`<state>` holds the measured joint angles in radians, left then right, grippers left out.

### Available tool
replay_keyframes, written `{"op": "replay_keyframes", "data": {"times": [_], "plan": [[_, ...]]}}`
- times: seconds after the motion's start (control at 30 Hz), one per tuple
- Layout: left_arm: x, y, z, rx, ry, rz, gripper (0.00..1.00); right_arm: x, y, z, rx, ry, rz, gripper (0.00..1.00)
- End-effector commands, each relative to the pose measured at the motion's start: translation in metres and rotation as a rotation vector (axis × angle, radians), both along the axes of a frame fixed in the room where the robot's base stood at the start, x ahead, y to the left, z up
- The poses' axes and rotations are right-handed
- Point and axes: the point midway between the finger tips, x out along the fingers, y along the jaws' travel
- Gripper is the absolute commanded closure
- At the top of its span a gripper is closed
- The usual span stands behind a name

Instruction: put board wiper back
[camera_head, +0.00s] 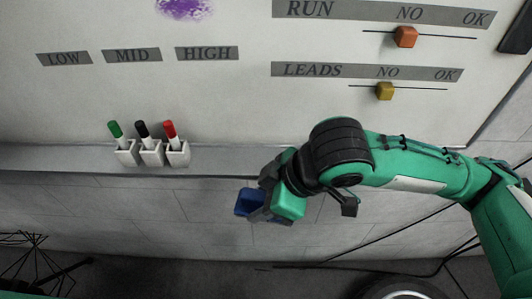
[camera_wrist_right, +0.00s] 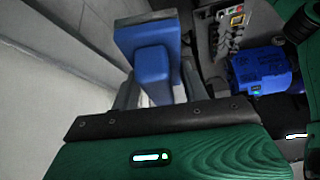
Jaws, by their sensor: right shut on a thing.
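The blue board wiper (camera_head: 246,202) is between the fingers of my right gripper (camera_head: 266,206), in front of and slightly below the whiteboard ledge (camera_head: 225,160) in the head view. In the right wrist view, the wiper (camera_wrist_right: 152,62) shows as a blue block with a wider, dark-edged head, and the fingers are shut on its narrower body. The wiper is apart from the ledge in the picture. Part of the wiper is hidden by the gripper. My left gripper is not in view.
White cups (camera_head: 151,155) on the ledge hold green, black and red markers. The whiteboard (camera_head: 240,105) carries labels, a purple smudge (camera_head: 185,8), and orange (camera_head: 405,37) and yellow (camera_head: 384,91) sliders. The ledge between cups and right arm looks clear. A blue machine (camera_wrist_right: 262,78) shows in the wrist view.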

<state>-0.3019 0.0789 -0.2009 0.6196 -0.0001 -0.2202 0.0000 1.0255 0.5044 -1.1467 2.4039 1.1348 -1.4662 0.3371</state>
Motion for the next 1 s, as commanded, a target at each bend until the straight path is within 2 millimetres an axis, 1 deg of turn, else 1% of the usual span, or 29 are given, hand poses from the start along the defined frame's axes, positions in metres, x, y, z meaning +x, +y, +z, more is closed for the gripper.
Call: {"op": "replay_keyframes", "data": {"times": [0.03, 0.1, 0.4, 0.5, 0.63, 0.7, 0.8, 0.93, 1.0], "plan": [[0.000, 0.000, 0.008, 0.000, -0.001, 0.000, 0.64, 0.016, -0.001, 0.004, -0.001, 0.003, -0.008, 0.73], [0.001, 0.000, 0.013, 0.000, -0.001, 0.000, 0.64, 0.035, 0.000, 0.005, 0.000, 0.004, -0.007, 0.73], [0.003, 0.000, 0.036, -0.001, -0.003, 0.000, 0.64, 0.115, 0.000, 0.005, 0.000, 0.001, -0.005, 0.73], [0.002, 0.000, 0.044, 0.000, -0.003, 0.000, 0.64, 0.138, 0.000, 0.005, 0.000, 0.001, -0.004, 0.73], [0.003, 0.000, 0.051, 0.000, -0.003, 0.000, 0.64, 0.163, 0.000, 0.004, -0.001, 0.001, -0.003, 0.73], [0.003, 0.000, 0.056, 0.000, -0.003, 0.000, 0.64, 0.161, 0.000, -0.010, -0.001, 0.005, 0.000, 0.73], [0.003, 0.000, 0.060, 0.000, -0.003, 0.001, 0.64, 0.161, 0.000, -0.023, -0.001, 0.002, 0.000, 0.73], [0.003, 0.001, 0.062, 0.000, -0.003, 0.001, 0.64, 0.161, 0.000, -0.032, 0.000, 0.001, 0.000, 0.73], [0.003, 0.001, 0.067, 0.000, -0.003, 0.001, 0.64, 0.160, 0.000, -0.039, -0.001, 0.002, 0.000, 0.73]]}}
